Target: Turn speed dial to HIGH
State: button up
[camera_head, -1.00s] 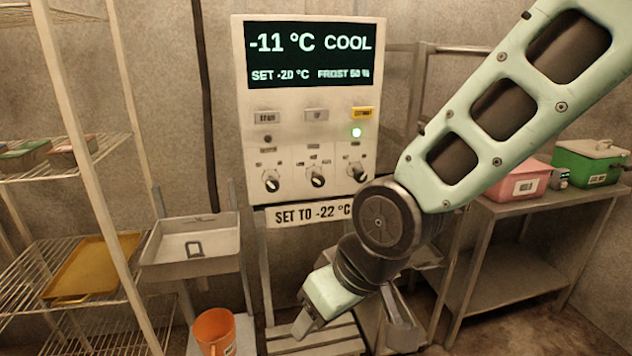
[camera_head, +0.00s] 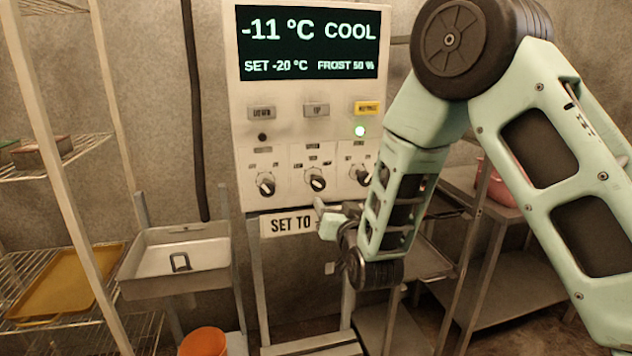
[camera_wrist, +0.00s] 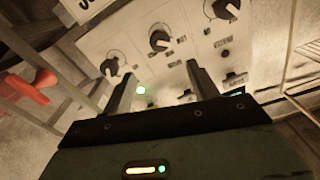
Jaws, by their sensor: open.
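The control panel (camera_head: 247,130) stands upright ahead, with a left dial (camera_head: 265,184), a middle dial (camera_head: 317,182) and a right dial (camera_head: 363,177) in its lower part. The small labels are too blurred to tell surely which is the speed dial. My gripper (camera_head: 326,212) is just below the middle dial in the head view, partly hidden by my arm. In the wrist view, my gripper (camera_wrist: 162,82) is open and empty, facing the panel. There the right dial (camera_wrist: 111,66) and middle dial (camera_wrist: 160,40) show beyond the fingers, upside down. Neither finger visibly touches a dial.
A grey tray (camera_head: 175,285) and an orange bucket (camera_head: 203,343) stand to the left. Wire shelving (camera_head: 70,222) is at far left. A steel table (camera_head: 500,215) is at the right, partly behind my arm.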

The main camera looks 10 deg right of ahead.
aim_at(319, 184)
jog(key=w+p, duration=0.4)
jog(key=w, duration=1.2)
jog(key=shift+w+p, duration=0.2)
jog(key=shift+p, duration=0.1)
jog(key=c, duration=1)
